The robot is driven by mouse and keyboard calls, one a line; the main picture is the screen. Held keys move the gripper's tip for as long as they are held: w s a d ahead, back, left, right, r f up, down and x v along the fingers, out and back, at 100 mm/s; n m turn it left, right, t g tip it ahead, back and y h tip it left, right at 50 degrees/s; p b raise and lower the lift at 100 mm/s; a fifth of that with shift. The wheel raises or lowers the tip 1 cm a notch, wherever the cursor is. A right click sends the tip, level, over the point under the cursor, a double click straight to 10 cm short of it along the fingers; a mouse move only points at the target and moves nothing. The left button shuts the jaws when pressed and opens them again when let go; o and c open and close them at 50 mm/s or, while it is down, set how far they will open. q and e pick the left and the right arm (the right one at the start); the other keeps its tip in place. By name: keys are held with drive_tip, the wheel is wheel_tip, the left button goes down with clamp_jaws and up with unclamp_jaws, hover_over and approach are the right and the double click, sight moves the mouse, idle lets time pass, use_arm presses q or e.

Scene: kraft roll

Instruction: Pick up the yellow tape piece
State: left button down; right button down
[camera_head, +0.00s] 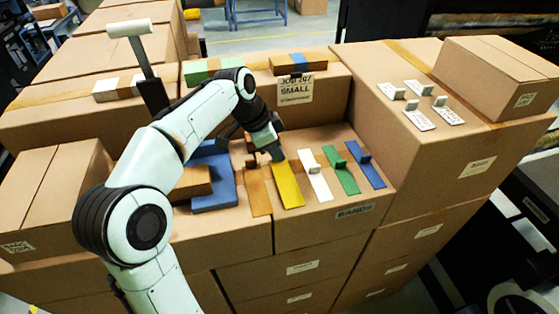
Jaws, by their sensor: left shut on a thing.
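The yellow tape piece (286,186) is a flat strip on top of the cardboard box labelled BANDS. My left gripper (276,156) is over its far end and is shut on it there. The fingers hide that end, and I cannot tell whether the strip is clear of the box top. My right gripper is not in view.
White (316,178), green (342,174) and blue (367,168) strips with small upright tabs lie to the right. A brown strip (258,190) lies close on the left. A small box on a blue pad (215,190) stands further left. White tags (419,119) lie on the right box.

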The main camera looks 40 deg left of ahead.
use_arm(q)
wheel_tip(320, 180, up, 10)
idle(0.5)
